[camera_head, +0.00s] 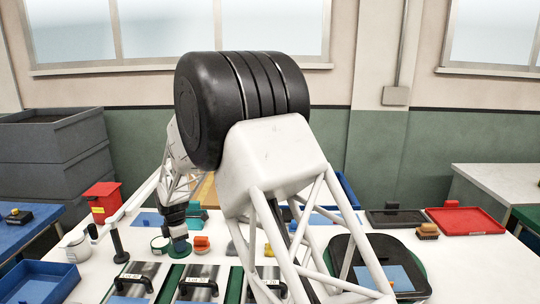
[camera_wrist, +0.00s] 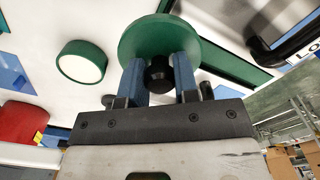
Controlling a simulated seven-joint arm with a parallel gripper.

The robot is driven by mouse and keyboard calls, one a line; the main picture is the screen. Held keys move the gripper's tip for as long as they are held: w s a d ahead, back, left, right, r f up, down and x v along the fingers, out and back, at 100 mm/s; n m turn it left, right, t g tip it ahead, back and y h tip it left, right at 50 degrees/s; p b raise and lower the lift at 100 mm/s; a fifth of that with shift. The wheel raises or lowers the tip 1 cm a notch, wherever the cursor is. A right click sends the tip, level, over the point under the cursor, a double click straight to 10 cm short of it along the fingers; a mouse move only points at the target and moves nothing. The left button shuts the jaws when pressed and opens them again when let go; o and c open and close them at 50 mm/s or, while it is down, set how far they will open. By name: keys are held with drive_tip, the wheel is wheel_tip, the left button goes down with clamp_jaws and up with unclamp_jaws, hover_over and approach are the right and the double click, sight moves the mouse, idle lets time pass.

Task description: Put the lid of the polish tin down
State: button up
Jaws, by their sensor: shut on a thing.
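The lid (camera_wrist: 158,35) is a green disc with a black knob. In the wrist view, my gripper (camera_wrist: 158,74) is shut on this knob, with one blue finger on each side. The polish tin (camera_wrist: 82,62) is a short green cylinder with a pale top, apart from the lid, to its left. In the head view, my gripper (camera_head: 180,244) is low over the white table, right of the small tin (camera_head: 159,243). The lid's green edge (camera_head: 179,253) shows below the fingers. I cannot tell whether the lid touches the table.
Black-handled panels (camera_head: 137,280) lie in front of the gripper. A small red-and-orange object (camera_head: 202,244) is close on its right. A red box (camera_head: 102,200) and a blue bin (camera_head: 40,283) are at left. A red tray (camera_head: 465,221) is at far right.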

drive_tip(key=w+d+m, duration=0.6)
drive_tip(key=w+d, duration=0.3)
drive_tip(key=d, duration=0.3)
drive_tip(key=w+d+f+m, duration=0.1)
drive_tip(key=w+d+m, duration=0.6)
drive_tip(key=d, duration=0.6)
drive_tip(key=w+d+f+m, duration=0.1)
drive_tip(key=w+d+m, duration=0.5)
drive_tip(key=w+d, duration=0.6)
drive_tip(key=shift+d+f+m, duration=0.1)
drive_tip(key=shift+d+m, duration=0.3)
drive_tip(key=shift+d, duration=0.05)
drive_tip(key=w+d+m, duration=0.1)
drive_tip(key=d, duration=0.3)
drive_tip(key=w+d+m, duration=0.1)
drive_tip(key=d+m, duration=0.1)
drive_tip(key=d, duration=0.2)
drive_tip(key=w+d+f+m, duration=0.1)
drive_tip(key=d+m, duration=0.1)
drive_tip(key=d, duration=0.3)
drive_tip(key=shift+w+d, duration=0.1)
drive_tip(key=shift+w, duration=0.25)
